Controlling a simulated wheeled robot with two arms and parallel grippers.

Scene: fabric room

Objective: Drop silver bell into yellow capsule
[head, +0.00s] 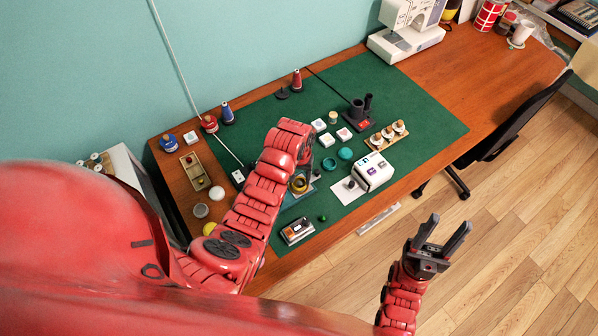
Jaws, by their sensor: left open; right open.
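A round yellow piece (210,228) lies at the desk's left front edge, beside my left arm. A yellow ring-shaped open container (299,184) sits on a bluish base in front of my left wrist; I cannot tell which is the yellow capsule. A small dark grey rounded object (351,184) on a white card may be the silver bell, but it is too small to be sure. My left gripper (309,160) points down over the mat, mostly hidden by its wrist; no held object shows. My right gripper (444,237) is open and empty over the floor, right of the desk.
A green mat (425,110) covers the desk's middle. A white box (373,171), teal round pieces (345,154), a wooden tray with several white-topped pieces (387,136) and a dark holder (358,115) crowd it. A sewing machine (407,28) stands behind. The mat's right part is clear.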

